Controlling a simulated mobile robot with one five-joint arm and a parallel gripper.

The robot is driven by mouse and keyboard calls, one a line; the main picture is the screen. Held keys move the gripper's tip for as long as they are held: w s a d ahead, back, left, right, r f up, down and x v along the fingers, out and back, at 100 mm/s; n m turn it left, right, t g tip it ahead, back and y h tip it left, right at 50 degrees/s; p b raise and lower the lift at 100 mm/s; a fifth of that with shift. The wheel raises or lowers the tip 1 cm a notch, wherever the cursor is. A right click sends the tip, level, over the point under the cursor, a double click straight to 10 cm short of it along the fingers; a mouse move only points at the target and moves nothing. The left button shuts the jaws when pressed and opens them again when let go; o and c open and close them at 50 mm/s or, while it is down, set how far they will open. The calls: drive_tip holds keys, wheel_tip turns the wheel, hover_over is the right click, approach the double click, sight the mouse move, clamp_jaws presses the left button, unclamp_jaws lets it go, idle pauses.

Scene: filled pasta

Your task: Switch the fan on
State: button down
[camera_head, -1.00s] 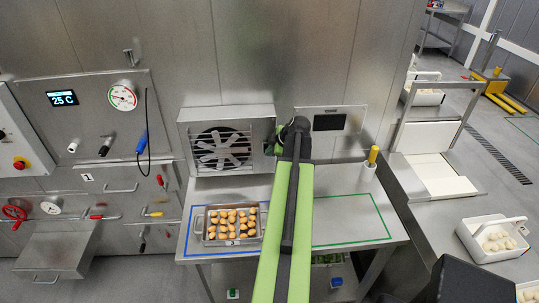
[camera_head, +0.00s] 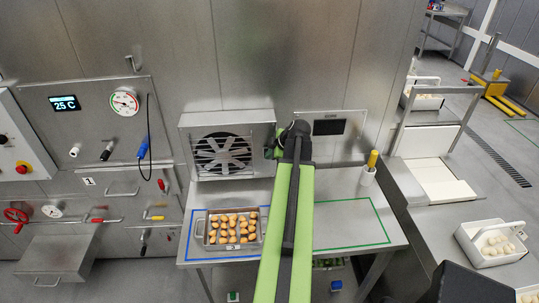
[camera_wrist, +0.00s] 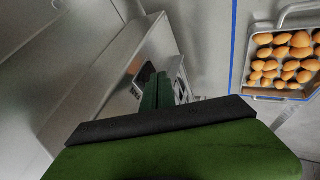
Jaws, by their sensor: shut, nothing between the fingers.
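The fan (camera_head: 222,154) is a grey metal box with a round bladed opening behind bars, mounted on the wall above the table. My gripper (camera_head: 270,152) is at the right side of the fan's housing, mostly hidden behind my arm's dark wrist. In the wrist view my gripper (camera_wrist: 160,92) shows its dark green fingers together and empty, pointing at a metal casing with small dark parts beyond the tips. I cannot tell whether the fingers touch it. No fan switch can be made out clearly.
A metal tray (camera_head: 206,242) of browned pasta pieces stands on the table within a blue outline; it also shows in the wrist view (camera_wrist: 253,38). A green-outlined area (camera_head: 350,228) is bare. A wall panel (camera_head: 354,126) and a yellow-topped holder (camera_head: 368,176) are to the right.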

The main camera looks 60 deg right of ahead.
drive_tip(key=s+a+r+p, duration=0.4)
drive_tip(key=s+r+p, duration=0.3)
drive_tip(key=s, duration=0.1)
drive_tip(key=shift+s+a, duration=0.25)
drive_tip(key=shift+a, duration=0.1)
drive_tip(key=shift+r, duration=0.1)
